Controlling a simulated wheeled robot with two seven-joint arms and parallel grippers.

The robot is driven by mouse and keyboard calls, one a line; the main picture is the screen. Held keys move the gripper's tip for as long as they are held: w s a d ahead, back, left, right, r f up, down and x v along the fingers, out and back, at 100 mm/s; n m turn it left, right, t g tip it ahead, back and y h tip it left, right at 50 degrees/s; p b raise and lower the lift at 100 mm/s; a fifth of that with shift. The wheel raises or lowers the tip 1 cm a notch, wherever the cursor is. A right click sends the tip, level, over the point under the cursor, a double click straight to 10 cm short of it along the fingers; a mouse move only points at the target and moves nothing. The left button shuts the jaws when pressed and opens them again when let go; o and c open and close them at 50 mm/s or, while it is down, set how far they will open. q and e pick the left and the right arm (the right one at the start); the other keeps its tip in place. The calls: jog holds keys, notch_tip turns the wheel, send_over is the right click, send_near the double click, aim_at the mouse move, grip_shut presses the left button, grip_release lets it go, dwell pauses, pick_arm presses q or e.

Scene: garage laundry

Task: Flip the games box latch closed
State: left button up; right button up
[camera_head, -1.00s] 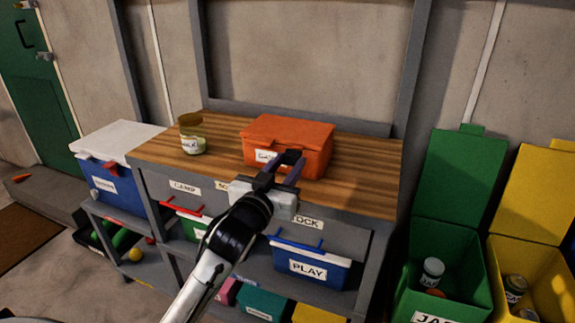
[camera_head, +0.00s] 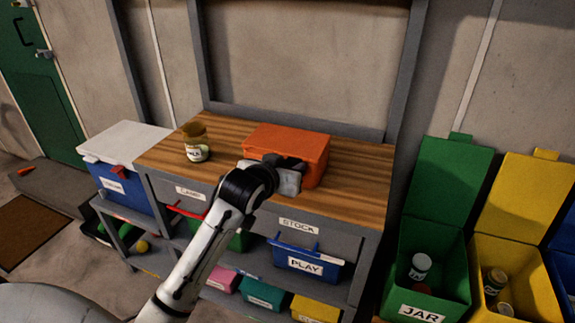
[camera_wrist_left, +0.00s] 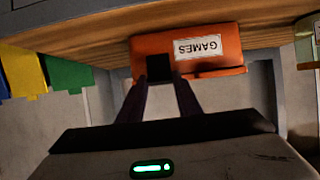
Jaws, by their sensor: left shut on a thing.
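The orange games box (camera_head: 288,140) sits on the wooden bench top with its lid down. In the left wrist view the box (camera_wrist_left: 150,46) appears upside down, with its white GAMES label (camera_wrist_left: 197,47). A dark square piece (camera_wrist_left: 159,68) on the box front, seemingly the latch, lies between my fingertips. My left gripper (camera_head: 285,161) is at the box's front face and is shut on this piece. In the head view my gripper and wrist hide the label and latch, so the latch's exact angle cannot be told. My right gripper is not in view.
A jar (camera_head: 195,143) stands left of the box on the bench top (camera_head: 350,185). A white-lidded blue cooler (camera_head: 120,175) is at the left. Open green (camera_head: 435,250) and yellow (camera_head: 515,265) bins stand at the right. The bench right of the box is clear.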

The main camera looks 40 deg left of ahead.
pick_arm(q)
jog(key=shift+w+a+r+g+h, duration=0.15)
jog(key=shift+w+r+g+h, duration=0.3)
jog(key=shift+g, duration=0.45)
jog(key=shift+w+f, duration=0.1)
jog(key=o, duration=1)
jog(key=shift+o, duration=0.2)
jog(key=v, duration=1)
jog(key=shift+d+y, duration=0.2)
jog(key=shift+y, duration=0.05)
